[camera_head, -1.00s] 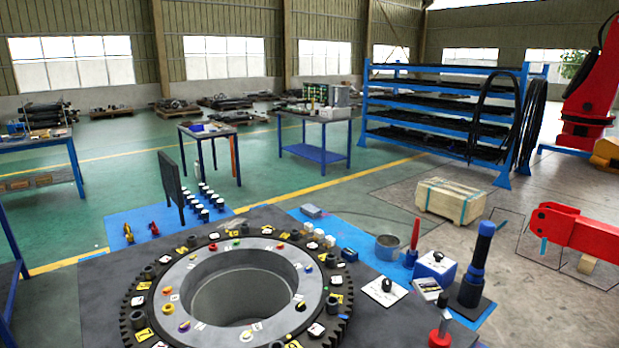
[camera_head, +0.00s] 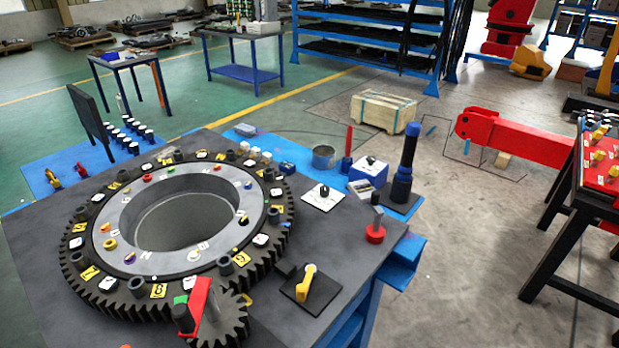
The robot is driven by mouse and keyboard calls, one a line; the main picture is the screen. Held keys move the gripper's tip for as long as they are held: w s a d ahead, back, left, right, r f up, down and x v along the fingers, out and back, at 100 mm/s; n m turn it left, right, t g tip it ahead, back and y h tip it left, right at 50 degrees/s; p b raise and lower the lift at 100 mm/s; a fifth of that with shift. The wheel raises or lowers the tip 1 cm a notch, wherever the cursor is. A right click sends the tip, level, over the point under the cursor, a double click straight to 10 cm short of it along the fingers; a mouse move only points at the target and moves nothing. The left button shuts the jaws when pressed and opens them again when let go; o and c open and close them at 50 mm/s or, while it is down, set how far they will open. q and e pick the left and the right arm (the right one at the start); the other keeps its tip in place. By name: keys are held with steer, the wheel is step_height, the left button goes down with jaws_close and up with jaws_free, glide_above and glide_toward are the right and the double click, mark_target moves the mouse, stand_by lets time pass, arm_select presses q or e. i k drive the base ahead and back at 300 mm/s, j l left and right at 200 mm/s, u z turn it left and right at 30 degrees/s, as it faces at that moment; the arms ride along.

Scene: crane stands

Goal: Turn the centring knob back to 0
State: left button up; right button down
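Neither of my grippers is in view. No label on any knob can be read, so I cannot tell which one is the centring knob. A black knob on a flat white plate (camera_head: 323,198) sits on the dark table right of the large toothed ring. A yellow lever-like handle (camera_head: 306,283) stands on a black square plate near the table's front. The settings of all three are too small to read.
The large toothed ring (camera_head: 75,270) fills much of the dark table (camera_head: 30,300). A small gear (camera_head: 222,325) with a red arm is at its front. A red panel table (camera_head: 597,150) is far right.

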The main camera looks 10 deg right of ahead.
mark_target(324, 190)
steer(key=i+l+u, duration=0.1)
steer(key=l+u, duration=0.2)
steer(key=l, duration=0.45)
steer(key=l+u, duration=0.3)
steer(key=l, duration=0.45)
